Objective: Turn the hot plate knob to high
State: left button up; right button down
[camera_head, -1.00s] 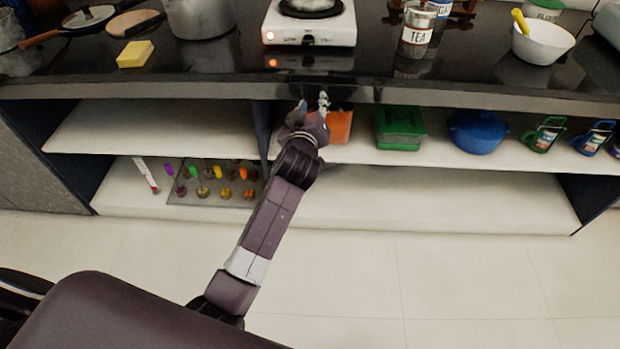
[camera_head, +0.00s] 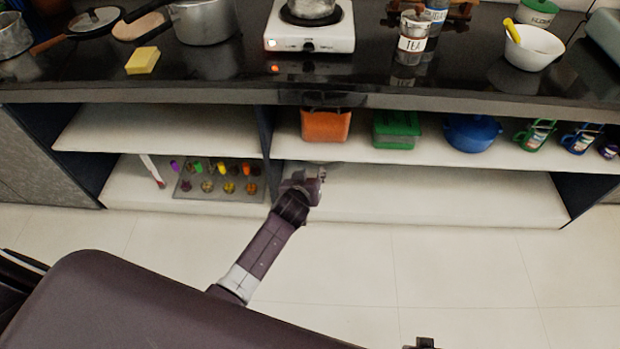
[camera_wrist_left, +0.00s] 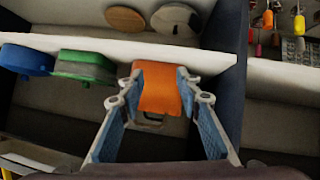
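The white hot plate (camera_head: 340,38) stands on the dark counter at the top middle of the head view, with a metal pot (camera_head: 312,8) on it. Its knob (camera_head: 308,46) is a small dark spot on the front panel; its setting is too small to read. An orange light glows at the panel's left end. My left gripper (camera_head: 314,178) is below the counter, in front of the shelves and well apart from the knob. In the left wrist view its blue-padded fingers (camera_wrist_left: 165,98) are spread and empty. My right gripper is not recognisable in view.
An orange bin (camera_head: 325,125), a green box (camera_head: 396,129) and a blue pot (camera_head: 471,132) sit on the upper shelf. The counter's front edge overhangs the shelves. A TEA canister (camera_head: 413,44) stands right of the hot plate, a yellow sponge (camera_head: 142,60) to its left.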

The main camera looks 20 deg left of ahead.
pick_arm(q)
jog(key=shift+s+f+g+p, duration=0.3)
jog(key=shift+s+f, duration=0.55)
jog(key=shift+f, duration=0.25)
